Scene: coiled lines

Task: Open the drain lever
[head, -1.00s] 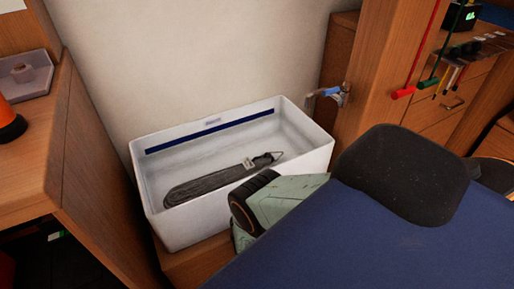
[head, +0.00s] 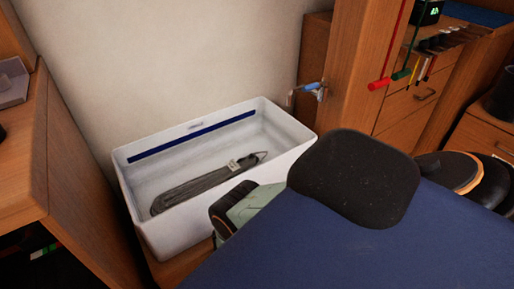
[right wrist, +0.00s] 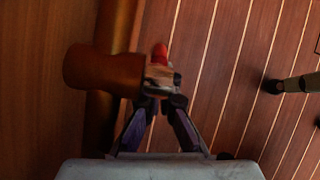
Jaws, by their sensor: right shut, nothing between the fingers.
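In the right wrist view my right gripper (right wrist: 160,98) is shut, its fingertips together just below a small metal piece (right wrist: 160,76). I cannot tell whether they touch it. The metal piece is at the end of a thick copper-brown pipe stub (right wrist: 100,72) that crosses a vertical pipe. A red tip (right wrist: 160,53) shows just above it and may be the drain lever; its shape is mostly hidden. My left gripper is not in view.
A white bin (head: 229,165) holding a dark coiled line (head: 205,184) stands against the wall. Red (head: 379,84) and green rods hang on the wooden post. A wooden cabinet (head: 40,150) stands at the left. A wooden plank surface (right wrist: 235,75) fills much of the wrist view.

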